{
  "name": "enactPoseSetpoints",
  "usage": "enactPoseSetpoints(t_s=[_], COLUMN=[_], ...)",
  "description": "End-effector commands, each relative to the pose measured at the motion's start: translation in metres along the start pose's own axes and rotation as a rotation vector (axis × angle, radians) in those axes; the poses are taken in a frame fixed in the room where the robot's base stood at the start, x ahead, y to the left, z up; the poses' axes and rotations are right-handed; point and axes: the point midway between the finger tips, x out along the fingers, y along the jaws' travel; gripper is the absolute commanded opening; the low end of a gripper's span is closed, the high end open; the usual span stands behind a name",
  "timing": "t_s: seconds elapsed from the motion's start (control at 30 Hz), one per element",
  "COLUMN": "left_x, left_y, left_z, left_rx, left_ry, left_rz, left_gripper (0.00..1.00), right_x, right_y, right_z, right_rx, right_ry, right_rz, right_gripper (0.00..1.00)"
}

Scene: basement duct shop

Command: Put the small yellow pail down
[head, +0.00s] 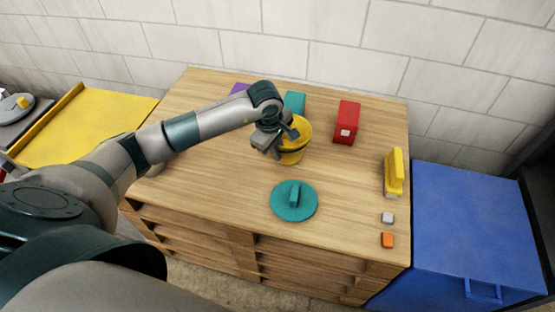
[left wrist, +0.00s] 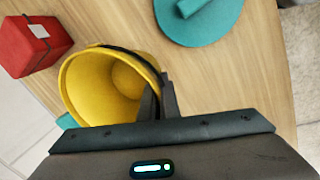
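The small yellow pail (head: 294,155) is at the middle of the wooden bench top (head: 225,165), with its open mouth up. A dark band or handle runs by its rim. My left gripper (head: 275,140) is at the pail's left side. In the left wrist view, the two fingers (left wrist: 160,102) are close together at the rim of the pail (left wrist: 85,85), and appear shut on it. The pail's base is partly hidden, so I cannot tell whether it touches the bench. My right gripper is out of view.
A teal round lid (head: 293,207) lies in front of the pail. A red box (head: 347,122), a teal item (head: 294,101) and a purple item (head: 240,88) stand behind. A yellow tool (head: 393,172) and small grey and orange blocks (head: 387,240) lie right. The bench's left front is clear.

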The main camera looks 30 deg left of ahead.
Motion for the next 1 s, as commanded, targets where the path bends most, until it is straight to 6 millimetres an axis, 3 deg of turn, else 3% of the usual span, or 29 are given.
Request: enactPoseSetpoints(t_s=[0.4,0.87,0.93,1.0], left_x=[0.037,0.042,0.041,0.041], left_y=[-0.008,-0.009,-0.009,-0.009], left_z=[0.001,0.000,0.000,0.000], left_rx=[0.000,0.001,0.000,0.000], left_ry=[-0.001,0.000,0.000,0.000], left_rz=[-0.002,0.000,-0.001,-0.001], left_gripper=[0.00,0.00,0.19,0.21], right_x=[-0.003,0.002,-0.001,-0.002], right_y=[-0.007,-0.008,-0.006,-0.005], right_z=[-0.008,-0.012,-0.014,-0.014], right_rx=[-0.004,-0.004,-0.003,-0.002], right_ry=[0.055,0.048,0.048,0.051], right_rz=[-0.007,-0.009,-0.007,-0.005], right_gripper=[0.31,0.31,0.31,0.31])
